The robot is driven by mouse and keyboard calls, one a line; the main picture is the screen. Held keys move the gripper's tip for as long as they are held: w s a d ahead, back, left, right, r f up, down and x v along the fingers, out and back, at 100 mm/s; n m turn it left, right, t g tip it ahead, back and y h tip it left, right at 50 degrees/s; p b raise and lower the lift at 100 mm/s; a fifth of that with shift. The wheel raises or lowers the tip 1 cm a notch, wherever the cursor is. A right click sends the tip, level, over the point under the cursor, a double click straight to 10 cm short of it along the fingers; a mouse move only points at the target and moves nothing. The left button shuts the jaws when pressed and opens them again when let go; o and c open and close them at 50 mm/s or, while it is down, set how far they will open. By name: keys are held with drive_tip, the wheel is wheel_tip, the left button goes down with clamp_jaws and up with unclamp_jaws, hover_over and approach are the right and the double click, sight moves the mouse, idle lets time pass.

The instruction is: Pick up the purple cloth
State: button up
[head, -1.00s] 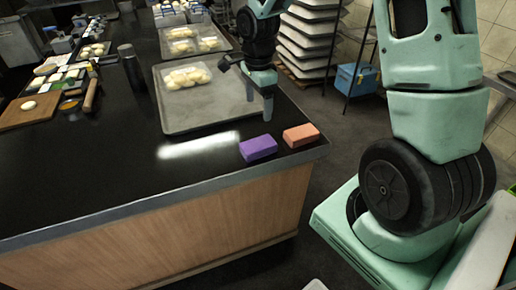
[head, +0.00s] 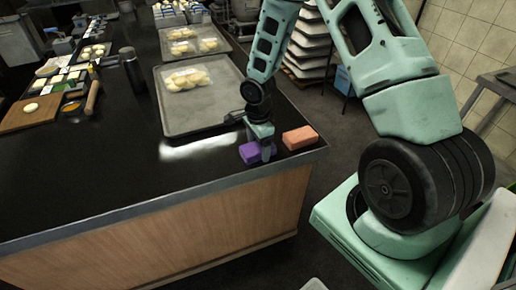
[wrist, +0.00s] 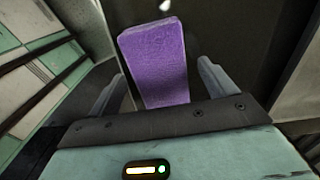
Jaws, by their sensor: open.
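The purple cloth (head: 250,153) is a folded block near the right front corner of the dark counter. My gripper (head: 264,154) points down at it, and a finger hides part of the cloth in the head view. In the wrist view the purple cloth (wrist: 156,62) lies between the two open fingers of my gripper (wrist: 160,90), with a gap visible on each side.
An orange block (head: 300,138) lies just right of the purple cloth, close to my gripper. A metal tray (head: 190,120) with dough pieces lies behind. A rolling pin and cutting board (head: 32,113) are at the left. The counter's front middle is clear.

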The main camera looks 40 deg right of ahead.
sight(258, 147)
drive_tip(key=shift+f, duration=0.6)
drive_tip(key=c, duration=1.1)
drive_tip(key=shift+r, duration=0.2)
wheel_tip(258, 147, up, 10)
drive_tip(key=shift+f+b, duration=0.1)
drive_tip(key=shift+b, duration=0.4)
drive_tip(key=shift+o, duration=0.7)
drive_tip(key=shift+f, duration=0.1)
